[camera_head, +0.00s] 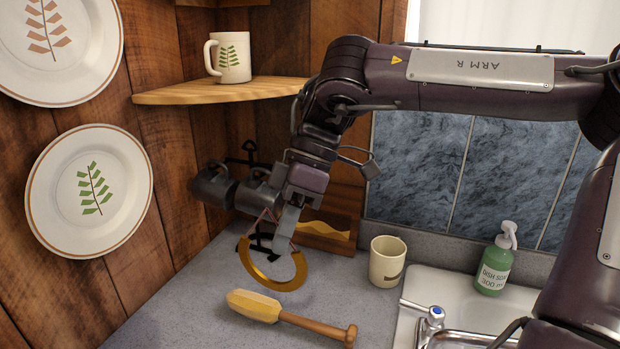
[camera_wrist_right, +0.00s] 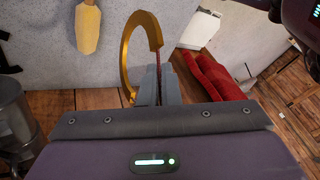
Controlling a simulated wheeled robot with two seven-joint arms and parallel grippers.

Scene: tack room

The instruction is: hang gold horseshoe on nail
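The gold horseshoe (camera_head: 291,282) hangs low in front of the corner, a little above the counter in the camera_head view. In the right wrist view the horseshoe (camera_wrist_right: 127,58) stands edge-up beside the closed fingers (camera_wrist_right: 158,85). My left gripper is in neither view. I cannot make out a nail in either view.
A dark rack with grey metal mugs (camera_head: 213,185) stands close behind my right gripper. A wooden-handled brush-like tool (camera_head: 255,305), a cream cup (camera_head: 387,262) and a soap bottle (camera_head: 493,268) stand or lie nearby. Plates (camera_head: 60,215) hang on the left wall; a shelf (camera_head: 220,92) holds a mug.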

